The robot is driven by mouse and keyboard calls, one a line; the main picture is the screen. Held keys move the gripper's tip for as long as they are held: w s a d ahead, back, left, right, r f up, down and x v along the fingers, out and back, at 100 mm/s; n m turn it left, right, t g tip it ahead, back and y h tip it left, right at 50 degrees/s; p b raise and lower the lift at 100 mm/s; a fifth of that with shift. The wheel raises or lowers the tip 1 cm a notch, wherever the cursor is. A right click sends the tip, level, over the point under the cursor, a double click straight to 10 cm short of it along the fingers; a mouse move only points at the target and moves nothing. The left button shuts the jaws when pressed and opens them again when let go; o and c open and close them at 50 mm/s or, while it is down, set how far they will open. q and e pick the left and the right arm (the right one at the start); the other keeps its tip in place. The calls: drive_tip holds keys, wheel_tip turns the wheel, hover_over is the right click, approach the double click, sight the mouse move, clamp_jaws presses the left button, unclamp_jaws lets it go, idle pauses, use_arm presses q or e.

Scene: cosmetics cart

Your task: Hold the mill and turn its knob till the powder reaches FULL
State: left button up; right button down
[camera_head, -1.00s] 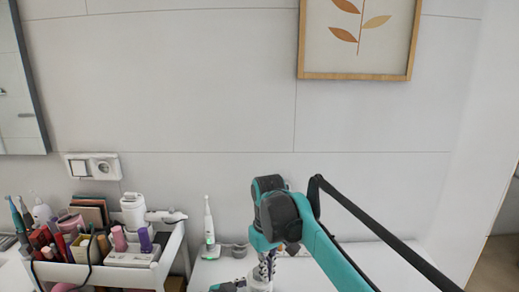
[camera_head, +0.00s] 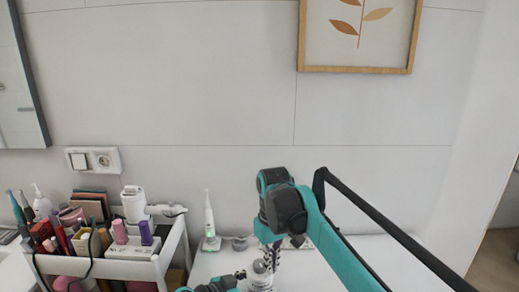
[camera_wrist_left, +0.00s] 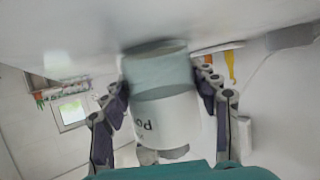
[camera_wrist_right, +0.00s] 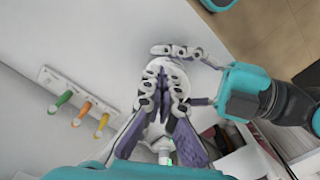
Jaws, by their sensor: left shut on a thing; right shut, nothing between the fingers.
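The mill is a short cylinder with a pale see-through section and a white section with dark lettering, partly cut off (camera_wrist_left: 165,115). My left gripper (camera_wrist_left: 165,85) is shut around its sides. In the head view the mill (camera_head: 261,278) is low at the centre, with my left gripper (camera_head: 225,284) at its left. My right gripper (camera_head: 270,262) points down over the mill's top. In the right wrist view its fingers (camera_wrist_right: 160,75) are closed together above a round white top (camera_wrist_right: 179,78). The knob is mostly hidden by the fingers. I cannot read the powder level or a FULL mark.
A white cart (camera_head: 128,268) full of cosmetics stands at the left. A white rack with coloured pegs (camera_wrist_right: 62,84) shows in the right wrist view.

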wheel_tip(320, 180, up, 6)
idle(0.5)
drive_tip(key=shift+s+a+f, duration=0.2)
drive_tip(key=shift+a+f, duration=0.3)
drive_tip(key=shift+f, duration=0.5)
drive_tip(key=shift+s+a+f, duration=0.15)
drive_tip(key=shift+a+f, duration=0.3)
drive_tip(key=shift+f, duration=0.6)
drive_tip(key=shift+s+a+f, duration=0.2)
drive_tip(key=shift+a+f, duration=0.3)
drive_tip(key=shift+f, duration=0.5)
drive_tip(key=shift+w, duration=0.15)
drive_tip(key=shift+w+d, duration=0.1)
drive_tip(key=shift+d, duration=0.35)
drive_tip(key=shift+w+d, duration=0.15)
drive_tip(key=shift+d, duration=0.2)
